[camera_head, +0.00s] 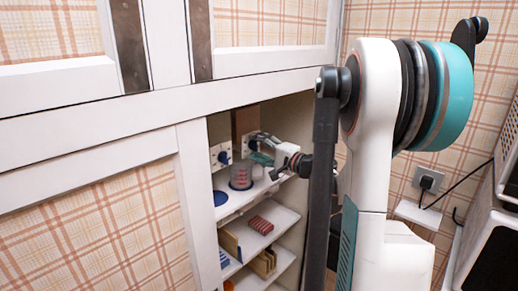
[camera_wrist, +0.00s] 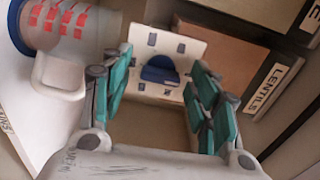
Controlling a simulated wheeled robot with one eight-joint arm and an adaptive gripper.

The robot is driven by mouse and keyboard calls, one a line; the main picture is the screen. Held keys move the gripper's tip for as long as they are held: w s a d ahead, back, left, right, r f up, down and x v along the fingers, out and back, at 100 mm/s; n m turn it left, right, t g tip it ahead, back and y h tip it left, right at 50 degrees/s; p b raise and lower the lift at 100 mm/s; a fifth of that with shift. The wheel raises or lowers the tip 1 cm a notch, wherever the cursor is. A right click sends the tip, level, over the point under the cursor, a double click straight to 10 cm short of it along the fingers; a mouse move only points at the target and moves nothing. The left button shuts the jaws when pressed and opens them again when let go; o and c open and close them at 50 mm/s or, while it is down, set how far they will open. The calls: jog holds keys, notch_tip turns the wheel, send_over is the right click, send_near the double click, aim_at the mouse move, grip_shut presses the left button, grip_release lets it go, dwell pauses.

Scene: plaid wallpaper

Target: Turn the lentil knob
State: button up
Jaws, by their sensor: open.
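A blue knob (camera_wrist: 158,72) sits on a white plate (camera_wrist: 150,94) in the wrist view, beside a brown box labelled LENTILS (camera_wrist: 267,88). My gripper (camera_wrist: 158,80) is open, with its teal fingers on either side of the knob in the picture. I cannot tell how far the knob lies beyond the fingertips or whether they touch it. In the head view my gripper (camera_head: 262,157) reaches into the open cabinet in front of the right-hand plate, and largely hides that knob.
A clear cup with red marks (camera_wrist: 66,28) and a pale handle stands left of my gripper. A second blue knob (camera_head: 223,157) is on a plate to the left. Lower shelves (camera_head: 262,212) hold small blocks. The cabinet's side walls leave narrow room.

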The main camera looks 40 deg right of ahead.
jog(key=s+d, duration=0.1)
jog(key=s, duration=1.1)
